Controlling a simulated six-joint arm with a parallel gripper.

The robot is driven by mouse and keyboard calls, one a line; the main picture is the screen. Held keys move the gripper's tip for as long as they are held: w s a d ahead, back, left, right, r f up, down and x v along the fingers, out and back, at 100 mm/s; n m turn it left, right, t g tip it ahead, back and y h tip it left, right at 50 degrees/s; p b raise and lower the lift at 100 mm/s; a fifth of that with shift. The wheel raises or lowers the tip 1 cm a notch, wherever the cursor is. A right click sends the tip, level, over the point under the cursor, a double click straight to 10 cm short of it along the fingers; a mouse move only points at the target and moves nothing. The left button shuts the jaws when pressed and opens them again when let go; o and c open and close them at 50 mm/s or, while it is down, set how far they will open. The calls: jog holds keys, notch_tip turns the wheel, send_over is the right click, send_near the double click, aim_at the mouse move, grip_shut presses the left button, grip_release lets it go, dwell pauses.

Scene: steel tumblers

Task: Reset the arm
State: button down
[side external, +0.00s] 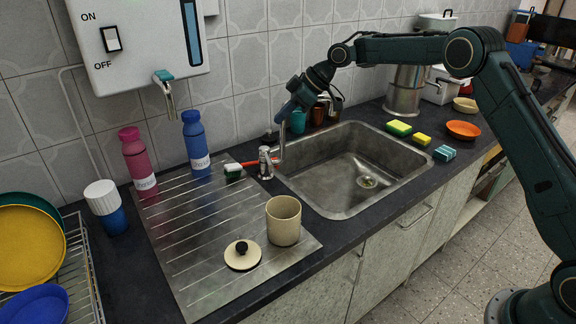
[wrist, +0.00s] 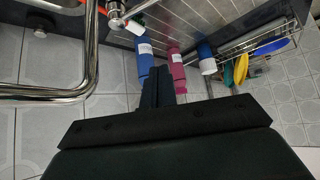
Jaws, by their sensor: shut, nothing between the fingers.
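My arm reaches in from the right over the sink in the side external view, with my gripper (side external: 281,116) pointing down and left above the tap. In the wrist view my gripper's dark fingers (wrist: 159,78) are together, with nothing between them. A blue bottle (side external: 196,145) and a pink bottle (side external: 138,160) stand upright on the drainboard by the wall, left of my gripper and apart from it. A beige cup (side external: 283,222) stands nearer the front, with a beige lid with a black knob (side external: 242,255) beside it. The blue bottle (wrist: 145,57) and pink bottle (wrist: 176,70) also show in the wrist view.
The tap (side external: 266,163) rises at the sink's left edge, close below my gripper. The steel sink (side external: 335,175) is empty. Sponges (side external: 398,128) and an orange bowl (side external: 463,130) lie to its right. A white water heater (side external: 150,50) hangs on the wall. A dish rack (side external: 82,262) is at left.

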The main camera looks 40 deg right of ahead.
jog(key=s+r+m+h, duration=0.25)
jog(key=s+r, duration=0.45)
jog(key=s, duration=0.4)
jog(key=s+r+m+h, duration=0.1)
jog(key=s+r+m, duration=0.2)
jog(key=s+r, duration=0.65)
jog(key=s+d+f+m+h, duration=0.1)
jog(key=s+f, duration=0.1)
jog(key=s, duration=0.7)
jog(key=s+d+f+m+h, duration=0.1)
jog(key=s+d+f+m, duration=0.1)
jog(key=s, duration=0.7)
jog(key=s+d+f+m+h, duration=0.1)
jog(key=s+f, duration=0.3)
jog(key=s, duration=0.5)
jog(key=shift+s+d+m, duration=0.35)
jog(key=shift+d, duration=0.25)
jog(key=shift+f, duration=0.1)
